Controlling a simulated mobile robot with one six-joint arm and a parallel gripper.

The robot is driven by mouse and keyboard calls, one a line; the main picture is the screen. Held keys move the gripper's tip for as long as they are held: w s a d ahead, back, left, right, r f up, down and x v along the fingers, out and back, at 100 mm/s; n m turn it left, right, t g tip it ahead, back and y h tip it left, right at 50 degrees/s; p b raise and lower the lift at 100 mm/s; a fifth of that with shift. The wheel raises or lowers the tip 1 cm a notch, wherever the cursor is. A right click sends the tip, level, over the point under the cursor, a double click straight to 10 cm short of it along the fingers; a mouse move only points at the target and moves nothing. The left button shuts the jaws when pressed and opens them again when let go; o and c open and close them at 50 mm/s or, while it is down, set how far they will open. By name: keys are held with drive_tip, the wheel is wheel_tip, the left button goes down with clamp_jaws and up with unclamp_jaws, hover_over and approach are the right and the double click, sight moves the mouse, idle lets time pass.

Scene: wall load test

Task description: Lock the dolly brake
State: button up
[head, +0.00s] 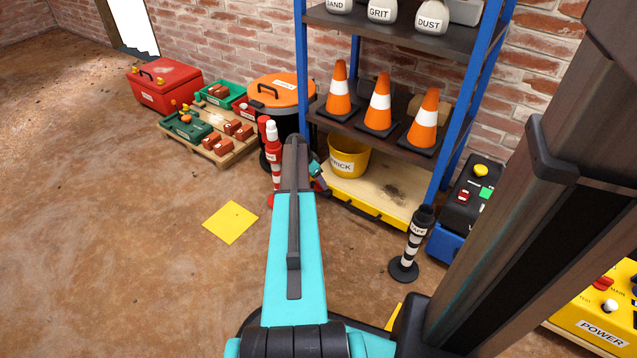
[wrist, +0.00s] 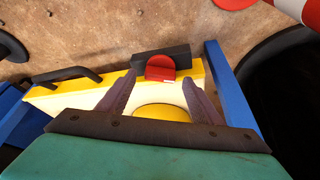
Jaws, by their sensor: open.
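The dolly (head: 365,201) is a low platform with a yellow edge and pale wooden top, at the bottom of the blue-posted rack. In the wrist view, the dolly (wrist: 55,98) has a black block on its edge with a rounded red tab (wrist: 160,67), which looks like the brake. My gripper (wrist: 159,78) is open, its two fingers pointing toward the block with the red tab between their tips in the picture. I cannot tell whether they touch it. In the head view my gripper (head: 319,178) is small and partly hidden behind my arm; the red tab is not clear there.
A yellow bucket (head: 348,158) stands on the dolly, close by my gripper. Blue rack posts (wrist: 235,90) flank the space. A red-and-white post (head: 274,160) stands left, a black-and-white post (head: 411,245) right. Traffic cones (head: 379,103) fill the shelf above. Floor is open at left.

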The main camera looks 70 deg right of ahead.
drive_tip(key=shift+s+d+f, duration=0.1)
drive_tip(key=shift+d+f, duration=0.05)
drive_tip(key=shift+f, duration=0.25)
drive_tip(key=c, duration=1.1)
drive_tip(key=shift+o, duration=0.2)
